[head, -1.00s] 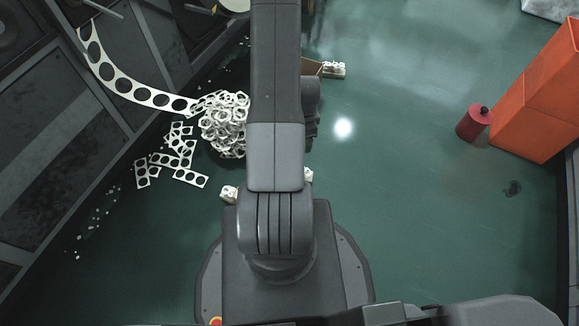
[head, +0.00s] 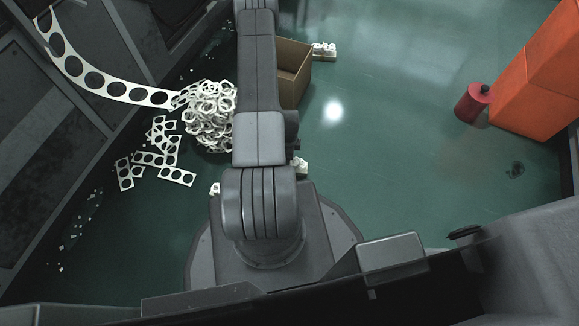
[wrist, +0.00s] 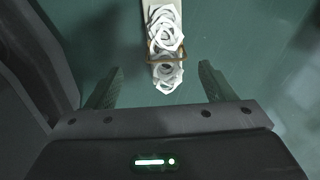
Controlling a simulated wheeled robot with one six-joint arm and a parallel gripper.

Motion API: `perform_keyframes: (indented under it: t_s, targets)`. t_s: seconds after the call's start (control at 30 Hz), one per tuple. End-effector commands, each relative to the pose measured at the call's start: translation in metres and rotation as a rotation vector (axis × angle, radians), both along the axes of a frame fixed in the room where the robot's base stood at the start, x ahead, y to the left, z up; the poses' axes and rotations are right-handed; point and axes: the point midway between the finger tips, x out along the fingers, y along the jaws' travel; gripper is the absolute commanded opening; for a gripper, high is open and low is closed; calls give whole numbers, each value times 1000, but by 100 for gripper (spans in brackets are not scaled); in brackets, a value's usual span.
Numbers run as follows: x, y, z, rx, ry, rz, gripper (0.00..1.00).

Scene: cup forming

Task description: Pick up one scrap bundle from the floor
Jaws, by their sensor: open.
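In the wrist view a scrap bundle (wrist: 166,62) of white ring pieces, tied with a brown band, lies on the green floor. My gripper (wrist: 158,80) is open, with one finger to each side of the bundle's near end; I cannot tell the height gap. In the head view my arm hides the gripper. Small white bundles show at the far side beyond the box (head: 323,50), right of my arm (head: 301,166) and left of it (head: 215,188). I cannot tell which one the wrist view shows.
A heap of white rings (head: 208,115) joins a punched strip (head: 105,88) at left, with loose strip pieces (head: 160,155) nearby. An open cardboard box (head: 295,65) stands right of my arm. A red canister (head: 471,103) and orange bins (head: 540,70) stand at right. Floor between is clear.

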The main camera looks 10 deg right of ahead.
Motion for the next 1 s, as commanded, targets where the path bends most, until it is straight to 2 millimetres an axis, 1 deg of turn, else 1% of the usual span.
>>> perform_keyframes:
  t_s: [0.03,0.07,0.27,0.33,0.5,0.6,0.7,0.87,0.9,0.97,1.0]
  targets:
    - [0,0,-10,0,-1,0,76]
    - [0,0,-13,0,0,0,76]
    - [1,-1,-22,0,-1,1,76]
    - [2,-2,-28,0,-1,0,76]
    - [5,-8,-53,0,0,1,76]
    - [5,-8,-67,0,0,0,76]
    - [5,-8,-71,1,0,1,76]
    - [6,-7,-70,1,-1,2,76]
    - [6,-7,-70,1,-1,2,72]
    - [5,-7,-70,1,-1,2,61]
    - [5,-7,-70,1,-1,1,53]
